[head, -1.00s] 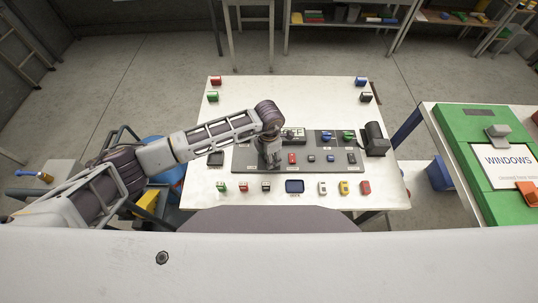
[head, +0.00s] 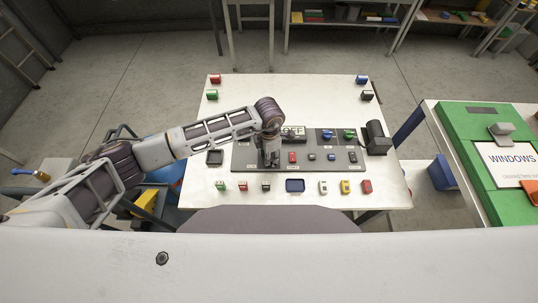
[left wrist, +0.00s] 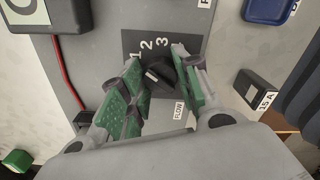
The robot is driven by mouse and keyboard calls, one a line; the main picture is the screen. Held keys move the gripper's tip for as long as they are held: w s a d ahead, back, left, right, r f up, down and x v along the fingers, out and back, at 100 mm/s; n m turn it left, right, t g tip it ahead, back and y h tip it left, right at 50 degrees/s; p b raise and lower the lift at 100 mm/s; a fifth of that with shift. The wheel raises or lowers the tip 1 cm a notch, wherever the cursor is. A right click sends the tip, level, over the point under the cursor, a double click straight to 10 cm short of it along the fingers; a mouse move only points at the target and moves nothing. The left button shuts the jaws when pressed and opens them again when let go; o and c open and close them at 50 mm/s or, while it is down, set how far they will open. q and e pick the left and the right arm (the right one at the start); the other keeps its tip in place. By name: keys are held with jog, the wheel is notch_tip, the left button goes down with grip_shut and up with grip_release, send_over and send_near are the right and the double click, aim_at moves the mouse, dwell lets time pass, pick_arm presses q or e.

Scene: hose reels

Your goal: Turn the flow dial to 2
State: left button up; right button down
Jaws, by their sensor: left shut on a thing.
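The flow dial (left wrist: 160,73) is a small black knob on a dark plate, with a "FLOW" label beside it in the left wrist view. The numbers 1, 2 and 3 are printed in a row on the plate (left wrist: 146,44). My left gripper (left wrist: 164,82) is shut on the dial, with a green-padded finger on each side. The fingers cover part of the knob, and I cannot tell which number it points to. In the head view my left gripper (head: 269,160) reaches down onto the grey panel and hides the dial. My right gripper is not in view.
The grey panel (head: 243,158) carries several small coloured parts and a sign reading "OFF" (head: 293,131). A black cylinder-like part (head: 377,138) stands at its right. Several small blocks and a blue tray (head: 295,186) lie on the white table (head: 235,115). A green board (head: 463,137) stands right.

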pick_arm(q)
jog(key=shift+f+m+b, duration=0.1)
jog(key=shift+m+b, duration=1.6)
jog(key=shift+b, duration=0.35)
jog(key=shift+m+b, duration=0.7)
jog(key=shift+b, duration=0.1)
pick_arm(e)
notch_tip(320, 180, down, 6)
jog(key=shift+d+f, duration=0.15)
pick_arm(q)
jog(key=o, duration=1)
jog(key=shift+o, duration=0.3)
jog(key=shift+r, duration=1.05)
notch_tip(320, 180, up, 10)
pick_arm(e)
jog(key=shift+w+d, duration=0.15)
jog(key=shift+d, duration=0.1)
